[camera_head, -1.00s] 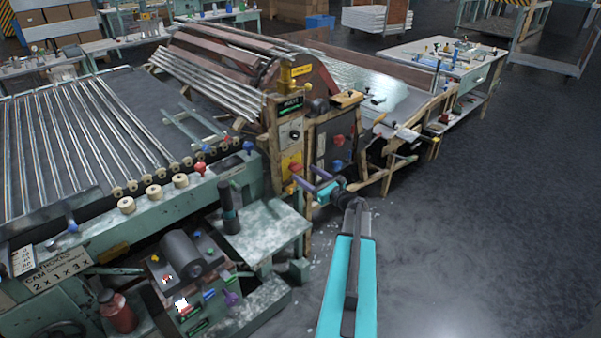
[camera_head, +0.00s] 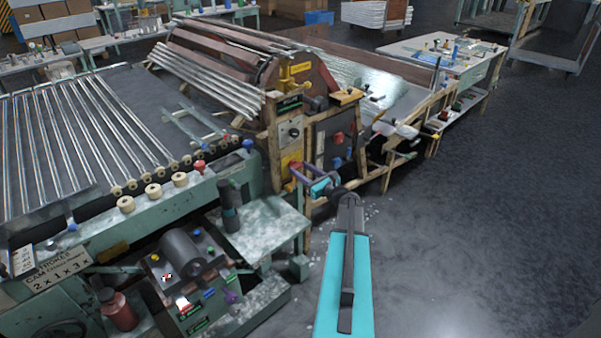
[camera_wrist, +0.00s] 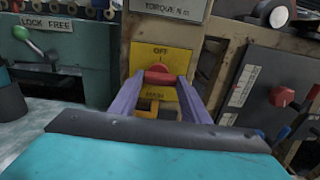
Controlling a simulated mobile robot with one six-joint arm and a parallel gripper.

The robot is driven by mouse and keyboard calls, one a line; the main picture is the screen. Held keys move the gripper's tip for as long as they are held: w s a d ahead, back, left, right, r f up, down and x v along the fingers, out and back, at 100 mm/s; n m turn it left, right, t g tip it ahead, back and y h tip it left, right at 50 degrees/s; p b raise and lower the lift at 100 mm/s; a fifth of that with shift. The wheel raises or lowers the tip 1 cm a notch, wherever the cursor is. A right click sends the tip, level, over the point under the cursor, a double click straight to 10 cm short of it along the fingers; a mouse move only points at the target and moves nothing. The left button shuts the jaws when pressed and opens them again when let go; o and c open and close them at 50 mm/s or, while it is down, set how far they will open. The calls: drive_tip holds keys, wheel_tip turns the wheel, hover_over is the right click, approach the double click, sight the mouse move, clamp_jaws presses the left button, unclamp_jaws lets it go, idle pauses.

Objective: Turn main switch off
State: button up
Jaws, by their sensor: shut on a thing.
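The main switch is a red knob (camera_wrist: 158,75) on a yellow plate (camera_wrist: 176,60) in the wrist view. The plate reads OFF above the knob; a second label below it is partly covered. My gripper (camera_wrist: 160,84) has its two purple fingers shut on the red knob from either side. In the head view my gripper (camera_head: 303,174) reaches the lower part of the wooden-framed panel, where the yellow plate (camera_head: 291,160) shows. The red knob is mostly hidden there by the fingers.
A dark panel with another red knob (camera_wrist: 281,97) stands to the right in the wrist view. A green-handled lever (camera_wrist: 36,47) labelled LOCK FREE is at left. A bench with a grey motor (camera_head: 187,252) stands left of my arm. Open floor (camera_head: 480,220) lies to the right.

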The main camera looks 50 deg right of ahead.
drive_tip(key=shift+a+y, duration=0.15)
drive_tip(key=shift+y, duration=0.15)
drive_tip(key=n+b, duration=0.1)
drive_tip(key=b, duration=0.2)
drive_tip(key=shift+w+f+n, duration=0.1)
drive_tip(key=shift+f+n, duration=0.05)
drive_tip(key=shift+n, duration=0.15)
drive_tip(key=n+b, duration=0.7)
drive_tip(key=b, duration=0.6)
drive_tip(key=shift+n+b, duration=0.3)
drive_tip(key=shift+n, duration=0.1)
drive_tip(key=n+b, duration=0.2)
drive_tip(key=b, duration=0.1)
drive_tip(key=n+b, duration=0.2)
drive_tip(key=b, duration=0.1)
drive_tip(key=n+b, duration=0.2)
drive_tip(key=b, duration=0.1)
drive_tip(key=shift+w+r, duration=0.1)
drive_tip(key=shift+r, duration=0.15)
drive_tip(key=n+b, duration=0.2)
drive_tip(key=b, duration=0.1)
drive_tip(key=shift+a+r+n, duration=0.1)
drive_tip(key=shift+r+n, duration=0.05)
drive_tip(key=shift+n, duration=0.25)
drive_tip(key=shift+r+b, duration=0.1)
drive_tip(key=shift+b, duration=0.25)
